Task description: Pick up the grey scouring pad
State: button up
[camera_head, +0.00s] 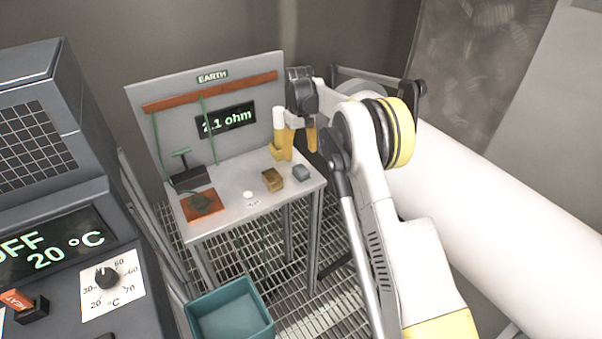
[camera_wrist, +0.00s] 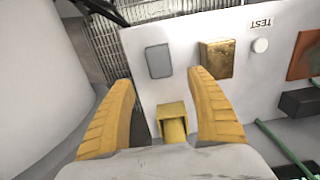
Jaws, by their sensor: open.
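The grey scouring pad (camera_head: 301,173) is a small grey block lying on the right part of the pale bench top (camera_head: 240,205). In the wrist view the pad (camera_wrist: 158,61) lies flat, just beyond and between the fingertips. My gripper (camera_head: 299,152) is above the back right of the bench, with its two yellow fingers pointing down. In the wrist view my gripper (camera_wrist: 161,80) is open, its fingers spread wide with nothing held between them. The pad appears apart from both fingers.
A gold-brown block (camera_head: 272,180) lies close left of the pad. A yellow open-topped piece (camera_wrist: 173,120) shows between the fingers. A panel marked EARTH (camera_head: 171,125) stands behind the bench. A teal bin (camera_head: 230,312) is on the grating; a white pipe (camera_head: 490,215) runs right.

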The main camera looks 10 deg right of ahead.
aim_at(301, 169)
notch_tip(301, 169, down, 3)
jog(key=shift+r, duration=0.1)
jog(key=f, duration=0.1)
jog(key=f+b, duration=0.1)
jog(key=f, duration=0.1)
jog(key=f+b, duration=0.1)
jog(key=f, duration=0.1)
jog(key=shift+s+d+f, duration=0.1)
jog(key=shift+s+f, duration=0.05)
jog(key=shift+s, duration=0.25)
jog(key=shift+c, duration=0.5)
jog(key=c, duration=1.2)
jog(key=shift+o, duration=0.2)
